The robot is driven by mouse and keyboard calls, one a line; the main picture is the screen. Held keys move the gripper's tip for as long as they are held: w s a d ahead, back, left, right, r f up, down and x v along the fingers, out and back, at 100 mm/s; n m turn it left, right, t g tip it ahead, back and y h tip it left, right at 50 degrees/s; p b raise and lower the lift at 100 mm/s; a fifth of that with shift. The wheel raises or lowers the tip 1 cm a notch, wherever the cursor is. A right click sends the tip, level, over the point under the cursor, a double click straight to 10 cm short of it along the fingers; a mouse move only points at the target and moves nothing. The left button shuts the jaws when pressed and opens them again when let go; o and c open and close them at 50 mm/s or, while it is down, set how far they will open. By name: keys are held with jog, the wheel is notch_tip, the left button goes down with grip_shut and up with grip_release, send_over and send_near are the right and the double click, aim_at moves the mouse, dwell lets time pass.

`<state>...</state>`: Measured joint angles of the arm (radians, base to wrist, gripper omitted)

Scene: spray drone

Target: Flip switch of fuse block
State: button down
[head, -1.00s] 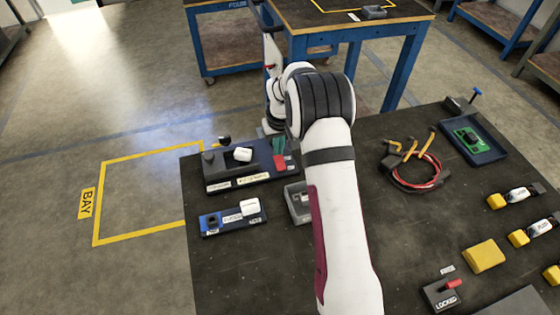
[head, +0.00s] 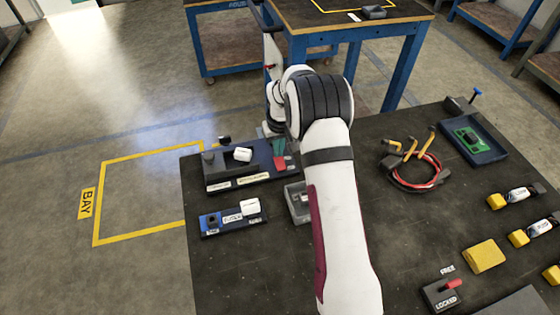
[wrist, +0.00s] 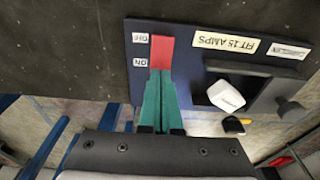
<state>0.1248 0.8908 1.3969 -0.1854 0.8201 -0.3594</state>
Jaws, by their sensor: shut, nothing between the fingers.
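The fuse block is a dark blue plate (head: 265,174) at the table's far left edge in the head view. The wrist view shows its plate (wrist: 188,40) close up, upside down. The switch is a red lever (wrist: 161,51) beside OFF and ON labels; its exact position I cannot tell. The red lever also shows in the head view (head: 280,163). My gripper (wrist: 160,74) has green fingers, shut and empty, with tips at the lever's ON-side end; contact is unclear. A white piece (wrist: 226,96) sits in the block's dark holder.
A smaller blue plate with a white piece (head: 250,205) lies nearer the front. A grey tray (head: 298,205) is partly hidden by my arm. Cables (head: 415,168), a green board tray (head: 475,140), yellow blocks (head: 487,256) and a LOCKED/FREE switch (head: 444,292) lie to the right.

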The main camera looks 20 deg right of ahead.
jog(key=shift+f, duration=0.5)
jog(key=shift+r, duration=3.55)
jog(key=shift+s+r, duration=0.1)
jog(key=s+a+r+m, duration=0.1)
jog(key=s+a+r, duration=0.1)
jog(key=s+r, duration=0.4)
jog(key=s+a+r+m, duration=0.1)
jog(key=s+a+r, duration=0.2)
jog(key=s+r, duration=0.35)
jog(key=s+a+m+g+y, duration=0.1)
jog(key=s+a, duration=0.1)
jog(key=s, duration=1.1)
jog(key=s+a+f+m+g, duration=0.1)
jog(key=s+a+m, duration=0.1)
jog(key=s, duration=1)
jog(key=shift+s+a+m+y, duration=0.25)
jog(key=shift+s+m+y, duration=0.05)
jog(key=shift+s+y, duration=0.1)
